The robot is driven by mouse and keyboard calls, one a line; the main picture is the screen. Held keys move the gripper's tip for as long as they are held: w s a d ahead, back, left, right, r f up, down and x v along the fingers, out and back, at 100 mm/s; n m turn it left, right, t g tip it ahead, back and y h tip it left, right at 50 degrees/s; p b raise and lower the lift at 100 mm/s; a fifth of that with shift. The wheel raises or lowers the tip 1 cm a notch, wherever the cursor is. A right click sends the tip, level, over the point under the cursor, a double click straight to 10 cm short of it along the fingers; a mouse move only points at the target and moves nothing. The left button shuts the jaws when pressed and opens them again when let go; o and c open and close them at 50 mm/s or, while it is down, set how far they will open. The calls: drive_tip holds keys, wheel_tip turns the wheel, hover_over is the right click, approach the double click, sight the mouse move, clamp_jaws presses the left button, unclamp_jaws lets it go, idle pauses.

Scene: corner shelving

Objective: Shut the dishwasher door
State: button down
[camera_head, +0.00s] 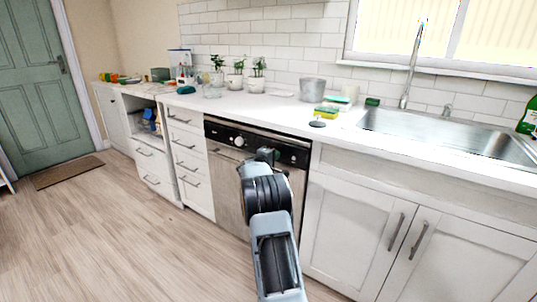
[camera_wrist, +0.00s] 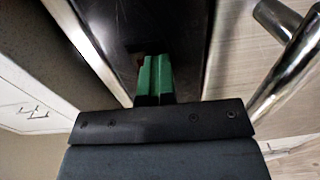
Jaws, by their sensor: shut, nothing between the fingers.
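The dishwasher (camera_head: 229,185) has a steel front, a black control panel with a round knob, and a bar handle. It stands under the counter. Its door (camera_head: 225,170) is upright and looks flush with the cabinets beside it; I see no clear gap. My gripper (camera_head: 268,156) is in front of the right part of the control panel and hides some of it. In the wrist view my gripper (camera_wrist: 154,75) shows green fingers shut together and empty, over the black panel (camera_wrist: 180,25). I cannot tell whether they touch it. The shiny handle (camera_wrist: 275,75) is to their right.
The counter (camera_head: 290,108) above holds potted plants (camera_head: 257,78), a grey pot (camera_head: 312,90) and sponges (camera_head: 326,112). Drawers (camera_head: 188,165) are left of the dishwasher, and a cabinet (camera_head: 358,225) under the sink is right.

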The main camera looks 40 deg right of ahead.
drive_tip(key=shift+d+r, duration=0.3)
drive_tip(key=shift+r, duration=0.45)
drive_tip(key=a+f+b, duration=0.1)
drive_tip(key=s+a+f+b, duration=0.1)
drive_tip(key=b, duration=0.1)
drive_tip(key=shift+a+f+b, duration=0.15)
drive_tip(key=shift+a+b, duration=0.05)
drive_tip(key=shift+b, duration=0.1)
drive_tip(key=p+v, duration=0.1)
drive_tip(key=v, duration=1.1)
drive_tip(key=shift+w+p, duration=0.2)
drive_tip(key=shift+p, duration=0.2)
